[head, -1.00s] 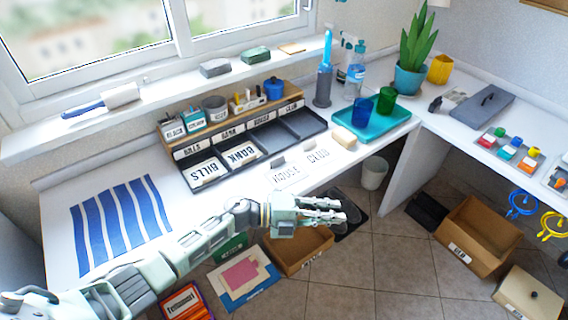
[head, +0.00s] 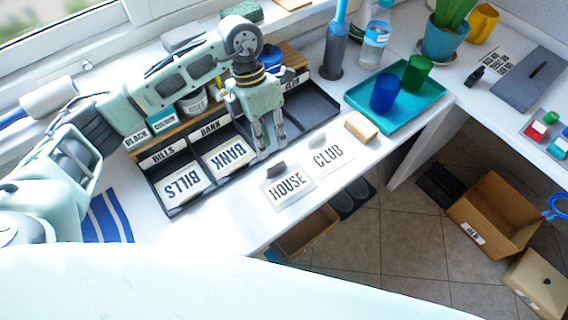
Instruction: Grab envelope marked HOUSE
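The envelope marked HOUSE (head: 288,190) lies flat on the white desk near its front edge, with a small dark grey object (head: 277,170) at its top edge. The envelope marked CLUB (head: 328,157) lies to its right. My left gripper (head: 270,146) points down over the sorting tray, just behind the HOUSE envelope and apart from it. Its two fingers are apart with nothing seen between them. My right gripper is not in view.
The black sorting tray (head: 172,209) holds the BILLS envelope (head: 186,186) and the BANK envelope (head: 229,157). A tan block (head: 361,127) and a teal tray (head: 424,103) with blue and green cups stand to the right. A large pale surface covers the bottom.

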